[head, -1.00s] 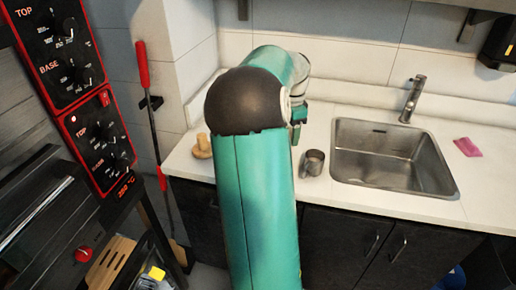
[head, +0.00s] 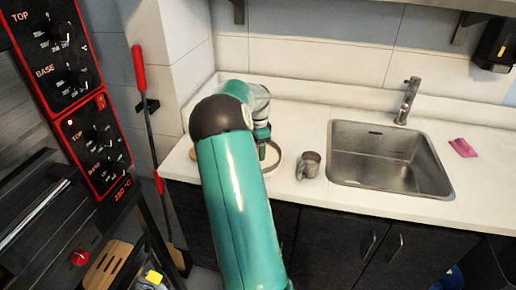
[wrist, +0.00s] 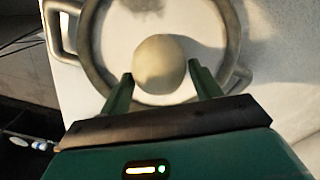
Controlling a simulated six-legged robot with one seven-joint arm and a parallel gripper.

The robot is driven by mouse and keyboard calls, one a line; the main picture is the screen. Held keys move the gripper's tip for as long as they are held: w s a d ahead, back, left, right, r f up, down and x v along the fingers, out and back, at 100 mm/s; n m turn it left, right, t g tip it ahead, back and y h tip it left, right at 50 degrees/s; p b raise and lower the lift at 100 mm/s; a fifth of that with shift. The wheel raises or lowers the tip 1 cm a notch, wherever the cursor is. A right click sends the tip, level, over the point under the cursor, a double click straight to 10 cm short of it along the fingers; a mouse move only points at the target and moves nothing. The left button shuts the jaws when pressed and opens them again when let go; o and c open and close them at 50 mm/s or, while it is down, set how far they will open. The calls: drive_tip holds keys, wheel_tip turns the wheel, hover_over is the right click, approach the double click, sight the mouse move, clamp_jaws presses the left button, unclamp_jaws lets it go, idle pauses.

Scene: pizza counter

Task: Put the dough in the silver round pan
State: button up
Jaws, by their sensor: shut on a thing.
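The pale round dough ball (wrist: 160,63) is between the two fingers of my gripper (wrist: 162,78) in the wrist view. My gripper is shut on it. The silver round pan (wrist: 87,55) with side handles lies below, its rim circling the dough in that view. I cannot tell whether the dough touches the pan floor. In the head view, part of the pan's rim (head: 277,153) shows on the counter just right of my gripper (head: 262,148). My arm hides the dough and most of the pan there.
A metal cup (head: 308,165) stands on the white counter (head: 300,120), right of the pan. The sink (head: 388,158) and faucet (head: 407,100) are further right, with a pink cloth (head: 462,147) beyond. A tan object (head: 193,153) is partly hidden at the counter's left. Ovens (head: 60,90) stand at left.

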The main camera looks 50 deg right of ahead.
drive_tip(key=shift+f, duration=0.2)
drive_tip(key=o, duration=0.9)
drive_tip(key=shift+f, duration=0.1)
wheel_tip(320, 180, up, 12)
drive_tip(key=w+a+r+n+t, duration=0.2)
drive_tip(key=a+r+n, duration=0.3)
drive_tip(key=a, duration=0.7)
drive_tip(key=s+a+r+n+t, duration=0.1)
drive_tip(key=a+r+n, duration=0.2)
drive_tip(key=a, duration=0.5)
drive_tip(key=s+a+r+n, duration=0.15)
drive_tip(key=a+n, duration=0.25)
drive_tip(key=a, duration=0.5)
drive_tip(key=s+a+f+n+t, duration=0.1)
drive_tip(key=s+a+n, duration=0.3)
drive_tip(key=a, duration=0.2)
drive_tip(key=s+a+f+n, duration=0.1)
drive_tip(key=s+a+n, duration=0.3)
drive_tip(key=a, duration=0.3)
drive_tip(key=s+a+f+n+t, duration=0.1)
drive_tip(key=s+a+n, duration=0.3)
drive_tip(key=a, duration=0.3)
drive_tip(key=shift+s+a+n+t, duration=0.2)
drive_tip(key=shift+s+n+t, duration=0.1)
drive_tip(key=shift+s, duration=0.3)
